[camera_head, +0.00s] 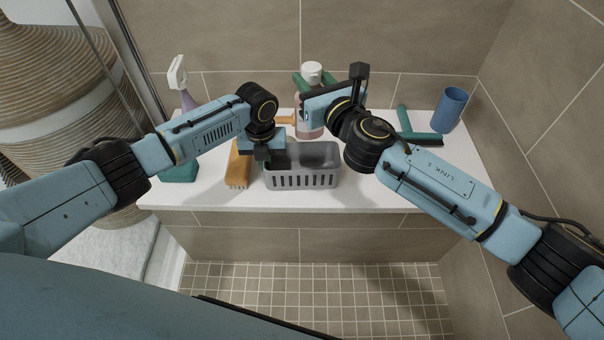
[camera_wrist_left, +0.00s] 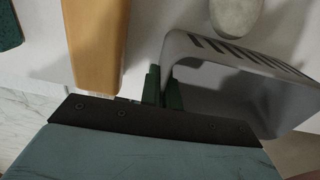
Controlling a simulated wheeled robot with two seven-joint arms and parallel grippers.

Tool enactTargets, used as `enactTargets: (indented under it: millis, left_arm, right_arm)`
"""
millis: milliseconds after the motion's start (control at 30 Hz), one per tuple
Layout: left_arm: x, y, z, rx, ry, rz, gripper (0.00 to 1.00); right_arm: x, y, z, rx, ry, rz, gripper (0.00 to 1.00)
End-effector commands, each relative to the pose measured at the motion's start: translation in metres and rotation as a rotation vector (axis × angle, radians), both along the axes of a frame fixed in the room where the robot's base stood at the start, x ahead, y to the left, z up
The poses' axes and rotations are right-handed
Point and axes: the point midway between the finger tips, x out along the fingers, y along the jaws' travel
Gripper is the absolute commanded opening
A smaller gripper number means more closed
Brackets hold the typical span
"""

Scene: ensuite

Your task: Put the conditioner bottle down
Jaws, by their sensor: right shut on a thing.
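The conditioner bottle, pinkish with a white cap (camera_head: 311,71), is upright behind the grey basket (camera_head: 302,180). My right gripper (camera_head: 314,80) is shut on it near the top, with green fingers on either side. My left gripper (camera_head: 268,160) points down at the basket's left end. In the left wrist view its green fingertips (camera_wrist_left: 163,88) are close together with the basket's wall between them. A pale rounded thing (camera_wrist_left: 236,14) beyond the basket may be the bottle.
A wooden brush (camera_head: 238,167) lies left of the basket on the white ledge (camera_head: 390,190). A spray bottle (camera_head: 180,172) stands at the far left. A green-handled squeegee (camera_head: 405,122) and a blue cup (camera_head: 450,109) are at the right. The ledge's front right is clear.

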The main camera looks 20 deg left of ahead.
Motion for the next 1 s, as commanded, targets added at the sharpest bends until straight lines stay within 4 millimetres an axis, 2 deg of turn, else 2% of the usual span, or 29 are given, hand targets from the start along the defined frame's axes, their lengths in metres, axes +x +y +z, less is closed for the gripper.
enactTargets:
  millis: [200,467,600,767,1000]
  left_arm:
    - [0.0,0.0,0.0,0.0,0.0,0.0,0.0]
    - [0.0,0.0,0.0,0.0,0.0,0.0,0.0]
    - [0.0,0.0,0.0,0.0,0.0,0.0,0.0]
    - [0.0,0.0,0.0,0.0,0.0,0.0,0.0]
    - [0.0,0.0,0.0,0.0,0.0,0.0,0.0]
  right_arm:
    - [-0.004,-0.008,-0.024,0.003,0.001,-0.107,0.0]
    - [-0.006,-0.014,-0.045,0.001,-0.004,-0.164,0.0]
    - [-0.007,-0.014,-0.069,-0.001,-0.001,-0.165,0.0]
    - [-0.007,-0.013,-0.089,-0.002,-0.003,-0.163,0.0]
    - [-0.006,-0.013,-0.099,-0.001,-0.008,-0.163,0.0]
